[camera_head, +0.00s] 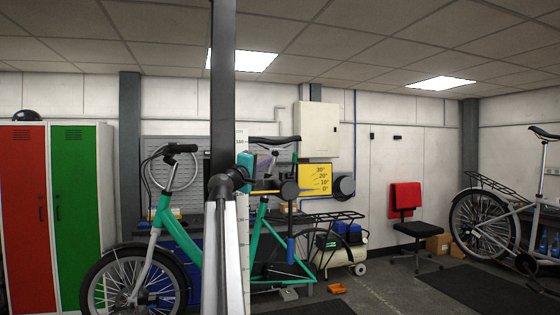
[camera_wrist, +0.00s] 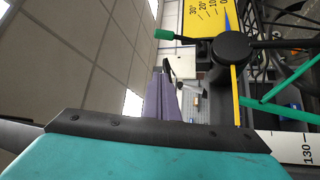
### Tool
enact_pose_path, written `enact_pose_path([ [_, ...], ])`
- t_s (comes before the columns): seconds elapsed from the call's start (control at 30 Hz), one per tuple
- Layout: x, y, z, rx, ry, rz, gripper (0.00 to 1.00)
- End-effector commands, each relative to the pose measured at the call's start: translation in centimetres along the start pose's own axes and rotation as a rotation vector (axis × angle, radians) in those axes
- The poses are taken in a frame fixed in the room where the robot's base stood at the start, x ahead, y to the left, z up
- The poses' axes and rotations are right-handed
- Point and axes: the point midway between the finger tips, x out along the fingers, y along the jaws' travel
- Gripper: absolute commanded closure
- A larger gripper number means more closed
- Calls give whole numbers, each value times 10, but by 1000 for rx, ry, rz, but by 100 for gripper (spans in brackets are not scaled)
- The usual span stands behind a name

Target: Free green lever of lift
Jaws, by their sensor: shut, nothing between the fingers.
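The green lever's grip (camera_wrist: 165,34) shows in the wrist view at the end of a dark rod that runs to a round black hub (camera_wrist: 230,48). In the head view the green grip (camera_head: 295,152) stands above the hub (camera_head: 289,188). The hub is on the lift, by the yellow angle plate (camera_head: 315,177). My gripper (camera_wrist: 162,80) has purple-grey fingers, shut and empty, in front of a teal body with a black edge. In the head view its fingers (camera_head: 266,163) are left of the grip, apparently apart from it. The exact gap is unclear.
A white scale strip (camera_wrist: 295,150) runs beside my gripper. A green bike (camera_head: 180,235) stands behind my arm. A compressor (camera_head: 340,250), a red chair (camera_head: 405,205) and a grey bike (camera_head: 490,220) are to the right. Lockers (camera_head: 75,215) stand at left.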

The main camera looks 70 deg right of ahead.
Motion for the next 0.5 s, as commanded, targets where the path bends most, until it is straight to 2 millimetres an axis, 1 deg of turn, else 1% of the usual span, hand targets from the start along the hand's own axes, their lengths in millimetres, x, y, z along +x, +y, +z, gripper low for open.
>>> enact_pose_path([
  [0.27,23,2,2,0,-4,1,100],
  [0.5,55,2,2,-1,-4,0,100],
])
